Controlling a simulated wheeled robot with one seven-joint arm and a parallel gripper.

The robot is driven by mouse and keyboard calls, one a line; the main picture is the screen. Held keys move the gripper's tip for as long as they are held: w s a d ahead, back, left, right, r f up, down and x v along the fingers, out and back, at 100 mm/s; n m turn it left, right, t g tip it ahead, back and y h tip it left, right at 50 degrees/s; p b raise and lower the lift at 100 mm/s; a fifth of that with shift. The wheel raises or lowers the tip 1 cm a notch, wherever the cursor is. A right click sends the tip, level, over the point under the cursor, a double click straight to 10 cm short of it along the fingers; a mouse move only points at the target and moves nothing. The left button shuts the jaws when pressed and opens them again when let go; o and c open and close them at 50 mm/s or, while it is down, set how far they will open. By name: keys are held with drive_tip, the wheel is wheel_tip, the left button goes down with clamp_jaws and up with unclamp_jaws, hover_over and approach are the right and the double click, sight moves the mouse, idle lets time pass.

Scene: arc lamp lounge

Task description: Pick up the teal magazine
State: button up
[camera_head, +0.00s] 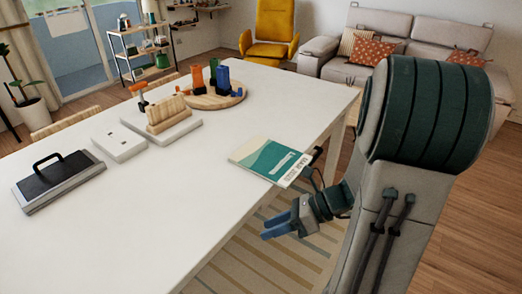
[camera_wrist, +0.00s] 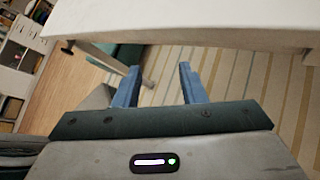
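The teal magazine (camera_head: 268,161), teal and white with a printed cover, lies flat on the white table (camera_head: 130,220) near its right edge. My gripper (camera_head: 270,231) is just off that edge, in front of the magazine and apart from it. Its blue fingers point left in the head view. In the wrist view my gripper (camera_wrist: 158,84) has its two fingers spread with nothing between them; the floor and rug show beyond. The underside and edge of the table (camera_wrist: 190,22) cross the top of the wrist view. The magazine cannot be made out there.
A round wooden board (camera_head: 212,98) with orange and blue items, a wooden block on a white base (camera_head: 168,130), a white box (camera_head: 120,143) and a dark-topped device with a handle (camera_head: 58,184) stand farther left. The table's front half is clear. A striped rug (camera_head: 300,262) lies below.

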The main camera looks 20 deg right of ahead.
drive_tip(key=w+d+f+m+t, duration=0.2)
drive_tip(key=w+d+m+t, duration=0.3)
drive_tip(key=d+m+t, duration=0.6)
drive_tip(key=m+t+h, duration=0.3)
drive_tip(key=m+h, duration=0.1)
drive_tip(key=m, duration=0.8)
approach(295, 179)
drive_tip(key=shift+p+x, duration=0.85)
drive_tip(key=shift+x, duration=4.5)
clamp_jaws()
